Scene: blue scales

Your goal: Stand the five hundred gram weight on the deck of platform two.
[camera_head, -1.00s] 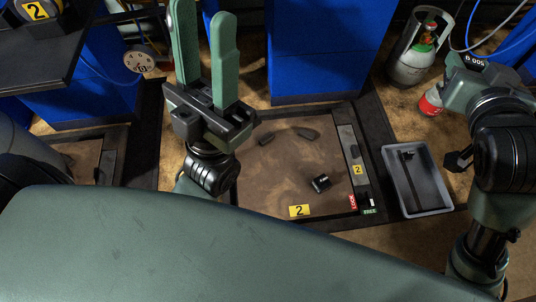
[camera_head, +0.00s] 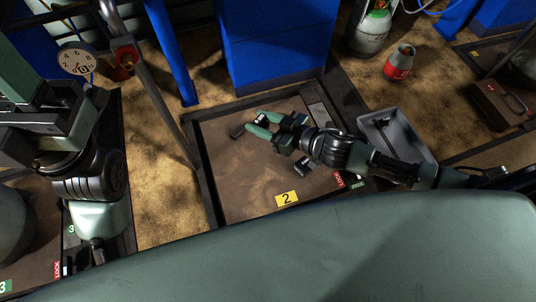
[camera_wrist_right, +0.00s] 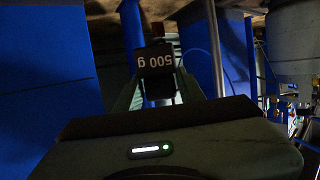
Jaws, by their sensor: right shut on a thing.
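My right gripper (camera_head: 256,124) reaches in from the right over platform two (camera_head: 232,190), a brown deck with a yellow 2 plate (camera_head: 286,198). It is shut on the five hundred gram weight (camera_wrist_right: 157,62), a black piece whose white "500 g" reads upside down in the right wrist view. In the head view its pale label (camera_head: 262,118) shows between the fingers. I cannot tell if it touches the deck. Another small black piece (camera_head: 303,163) with a pale mark lies on the deck, partly behind my arm. My left gripper (camera_head: 40,110) is at the left edge, fingers partly cut off.
A grey tray (camera_head: 400,135) stands right of the platform, partly under my right arm. A blue cabinet (camera_head: 275,50) rises behind. A red canister (camera_head: 399,62) stands behind the tray. The front deck is clear.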

